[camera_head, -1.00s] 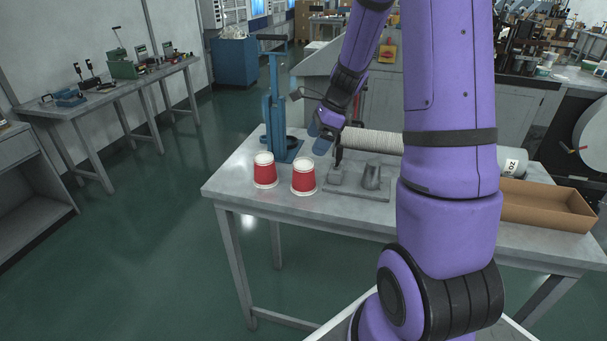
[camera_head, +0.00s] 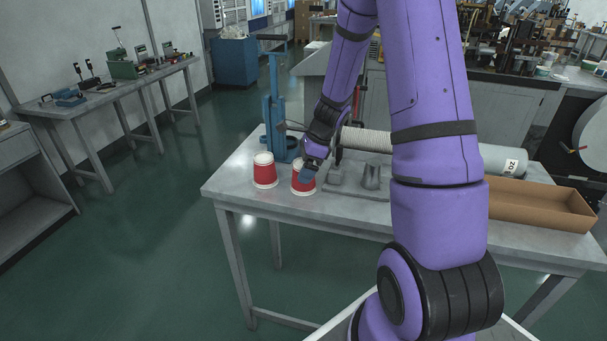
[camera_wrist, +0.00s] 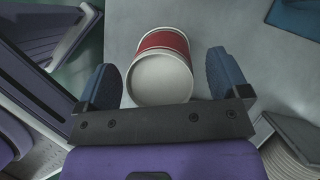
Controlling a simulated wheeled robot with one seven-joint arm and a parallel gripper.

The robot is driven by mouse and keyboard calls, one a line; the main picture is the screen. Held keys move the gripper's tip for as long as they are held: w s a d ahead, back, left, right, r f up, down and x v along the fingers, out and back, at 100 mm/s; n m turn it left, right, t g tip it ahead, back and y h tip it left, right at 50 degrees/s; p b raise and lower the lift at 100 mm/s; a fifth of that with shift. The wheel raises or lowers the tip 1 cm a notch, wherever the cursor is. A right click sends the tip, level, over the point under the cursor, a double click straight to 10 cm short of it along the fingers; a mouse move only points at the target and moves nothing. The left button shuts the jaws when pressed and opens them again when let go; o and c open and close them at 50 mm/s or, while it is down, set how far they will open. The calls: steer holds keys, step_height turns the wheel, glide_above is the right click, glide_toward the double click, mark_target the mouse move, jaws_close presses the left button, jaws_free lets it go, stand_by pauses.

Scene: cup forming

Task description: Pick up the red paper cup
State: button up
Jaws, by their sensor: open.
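Two red paper cups with white bands at top and bottom stand on the grey metal table (camera_head: 340,215). The left cup (camera_head: 265,172) is clear of my arm. The right cup (camera_head: 302,186) is partly hidden behind my gripper (camera_head: 309,171). In the wrist view a red cup (camera_wrist: 162,72) shows its pale round end between the two blue fingers of my gripper (camera_wrist: 163,82). The fingers are open, one on each side of the cup, with a visible gap on both sides. The cup is not held.
A blue hand press (camera_head: 275,115) stands behind the cups. Grey metal forms (camera_head: 371,178) on a plate lie to their right. A roll of stacked white cups (camera_head: 366,140) lies behind my arm. An open cardboard box (camera_head: 545,205) is at the table's right.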

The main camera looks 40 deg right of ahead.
steer(key=c, duration=1)
step_height(320, 180, up, 10)
